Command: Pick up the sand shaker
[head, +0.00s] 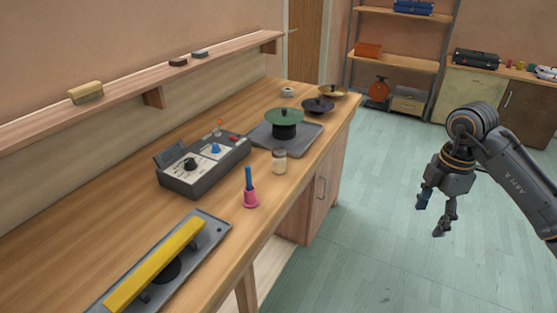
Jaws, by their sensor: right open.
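The sand shaker appears to be the small pale jar (279,163) with a lighter, tan-topped body, standing upright near the front edge of the wooden workbench (230,255). Its contents are too small to make out for certain. My right gripper (431,219) hangs over the open floor to the right of the bench, fingers pointing down. It is open and empty, well apart from the jar. My left gripper is not in view.
Near the jar are a pink bell with a blue handle (250,192), a grey control box (203,165), and a green disc on a black stand (285,121). A yellow bar (157,263) lies front left. A shelf (120,99) runs above. The floor (370,260) is clear.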

